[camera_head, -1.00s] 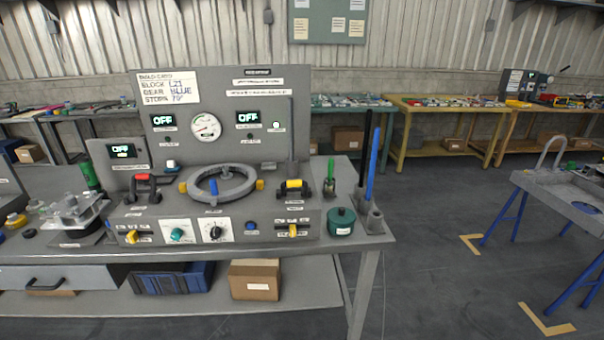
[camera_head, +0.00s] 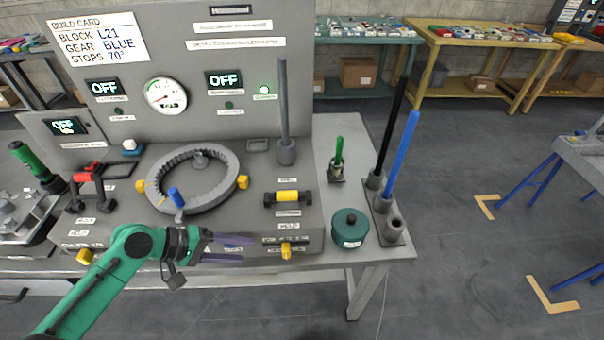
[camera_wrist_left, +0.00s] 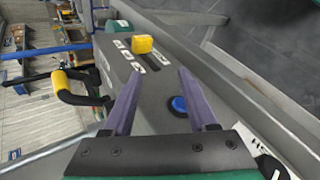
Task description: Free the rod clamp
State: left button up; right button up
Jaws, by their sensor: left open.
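A grey rod (camera_head: 283,100) stands upright in a round socket on the bench fixture. In front of it is a black bar handle with a yellow grip (camera_head: 288,197), also in the left wrist view (camera_wrist_left: 72,92). A yellow slide knob (camera_head: 287,250) sits on the front panel under a HOLD label; it shows in the left wrist view (camera_wrist_left: 142,44). The labels do not let me tell which part is the clamp. My left gripper (camera_head: 247,249) is open and empty, left of the yellow knob. In the wrist view its fingers (camera_wrist_left: 158,72) point toward the knob, apart from it.
A blue button (camera_wrist_left: 178,106) lies by the right finger. A ring gear (camera_head: 228,185) with a blue handle is to the left. A green pot (camera_head: 350,227) and a stand with black and blue rods (camera_head: 402,155) are to the right.

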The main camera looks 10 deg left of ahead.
aim_at(275, 196)
pick_arm(q)
jog(key=w+d+r+n+t+h, duration=0.1)
jog(key=w+r+n+h, duration=0.15)
jog(key=r, duration=0.35)
jog(key=w+r+n+t+h, duration=0.1)
jog(key=w+r+n+t, duration=0.1)
jog(key=r+n, duration=0.35)
jog(key=shift+m, duration=0.6)
jog(key=x, duration=0.2)
jog(key=b+x, duration=0.1)
jog(key=x, duration=0.2)
jog(key=r+b+x, duration=0.1)
jog(key=x, duration=0.1)
jog(key=shift+w+d, duration=0.25)
jog(key=shift+d, duration=0.2)
jog(key=p+x, duration=0.1)
jog(key=x, duration=0.5)
jog(key=shift+s+d+p, duration=0.1)
jog(key=shift+s+p, duration=0.05)
jog(key=shift+p, duration=0.2)
jog(key=shift+d+f, duration=0.1)
jog(key=c, duration=0.9)
grip_shut()
pick_arm(e)
jog(key=shift+s+f, duration=0.15)
jog(key=shift+s, duration=0.05)
